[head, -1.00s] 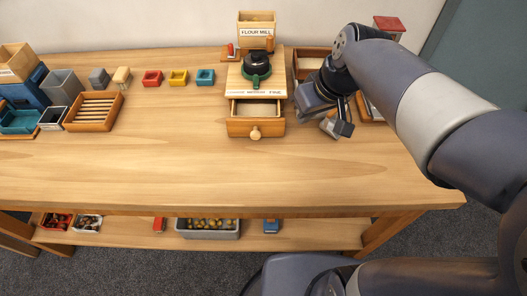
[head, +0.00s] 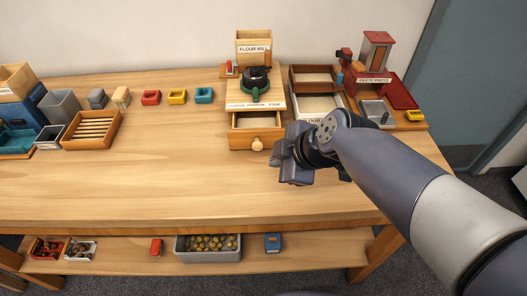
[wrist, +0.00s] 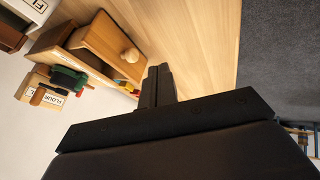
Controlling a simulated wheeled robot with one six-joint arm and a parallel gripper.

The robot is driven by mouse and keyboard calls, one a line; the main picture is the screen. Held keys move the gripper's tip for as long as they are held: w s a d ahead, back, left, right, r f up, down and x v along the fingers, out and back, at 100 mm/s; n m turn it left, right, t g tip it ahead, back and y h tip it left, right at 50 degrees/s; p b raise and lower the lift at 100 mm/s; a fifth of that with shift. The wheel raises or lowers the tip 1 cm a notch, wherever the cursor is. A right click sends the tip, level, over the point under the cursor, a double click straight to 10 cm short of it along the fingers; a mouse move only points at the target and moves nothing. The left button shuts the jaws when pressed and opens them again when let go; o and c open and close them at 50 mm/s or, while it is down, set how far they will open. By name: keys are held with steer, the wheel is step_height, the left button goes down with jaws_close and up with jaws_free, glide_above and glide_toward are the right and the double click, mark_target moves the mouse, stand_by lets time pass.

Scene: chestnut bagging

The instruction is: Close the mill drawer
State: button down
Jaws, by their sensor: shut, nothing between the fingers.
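The flour mill (head: 255,98) stands at the back of the table with a hopper labelled FLOUR MILL behind a dark green and black part. Its wooden drawer (head: 240,141) is pulled out toward the front, with a round knob (head: 257,144) on its face. In the wrist view the drawer front (wrist: 101,38) and knob (wrist: 129,56) lie beyond the fingers, to the upper left. My gripper (wrist: 158,84) is shut and empty. In the head view my gripper (head: 283,162) is in front and to the right of the drawer, apart from the knob; its fingertips are hard to make out there.
Small red, yellow and teal cups (head: 177,97) and a slatted wooden tray (head: 116,119) stand to the left. The table's front middle (head: 180,180) is clear.

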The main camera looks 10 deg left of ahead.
steer(key=x, duration=0.7)
steer(key=shift+f, duration=0.15)
steer(key=shift+w+a, duration=0.15)
steer(key=shift+w, duration=0.4)
steer(key=shift+w+a, duration=0.15)
steer(key=shift+w, duration=0.4)
steer(key=shift+w+a+r+p, duration=0.1)
steer(key=shift+w+p, duration=0.1)
steer(key=shift+w, duration=0.25)
steer(key=shift+w+a+r+p, duration=0.1)
steer(key=shift+w+p, duration=0.1)
steer(key=shift+w, duration=0.2)
steer(key=shift+w, duration=0.1)
steer(key=b, duration=0.3)
glide_toward(261, 123)
steer(key=a+f, duration=0.1)
steer(key=s+a+f, duration=0.1)
steer(key=a+f, duration=0.1)
steer(key=a, duration=0.1)
steer(key=shift+s+f, duration=0.25)
steer(key=shift+f, duration=0.1)
steer(key=shift+r, duration=0.15)
steer(key=shift+w, duration=0.1)
